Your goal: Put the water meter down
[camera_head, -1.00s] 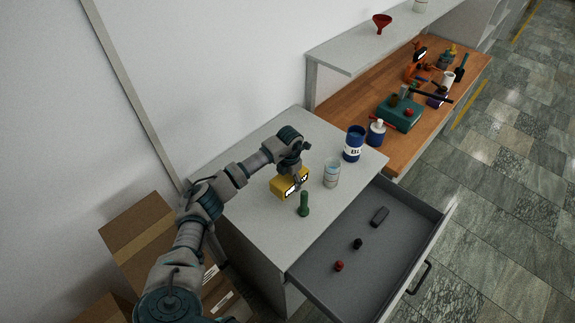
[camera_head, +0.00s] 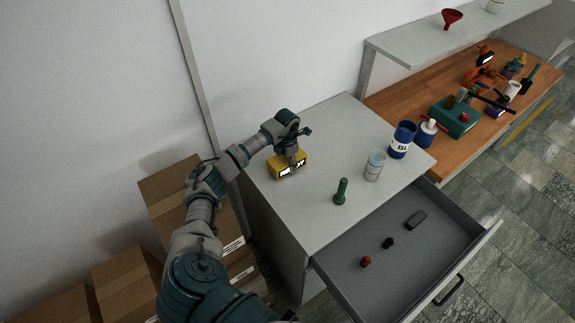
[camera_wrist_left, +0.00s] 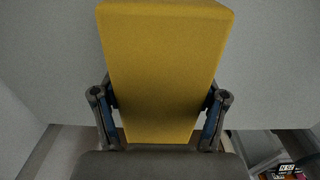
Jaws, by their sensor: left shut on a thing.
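The water meter is a yellow box (camera_head: 280,171) with a black and white label on its front. My left gripper (camera_head: 294,160) is shut on it from above, over the back left part of the grey cabinet top (camera_head: 325,135). In the left wrist view the yellow box (camera_wrist_left: 160,60) fills the middle between the two fingers (camera_wrist_left: 160,118), one on each side. I cannot tell whether its underside touches the cabinet top. My right gripper is not in view.
A green bottle-like piece (camera_head: 341,192), a clear jar (camera_head: 375,165) and a blue container (camera_head: 402,140) stand right of the meter. The drawer (camera_head: 400,290) below is open with small items inside. Cardboard boxes (camera_head: 120,275) stand at left. The cabinet top's middle is clear.

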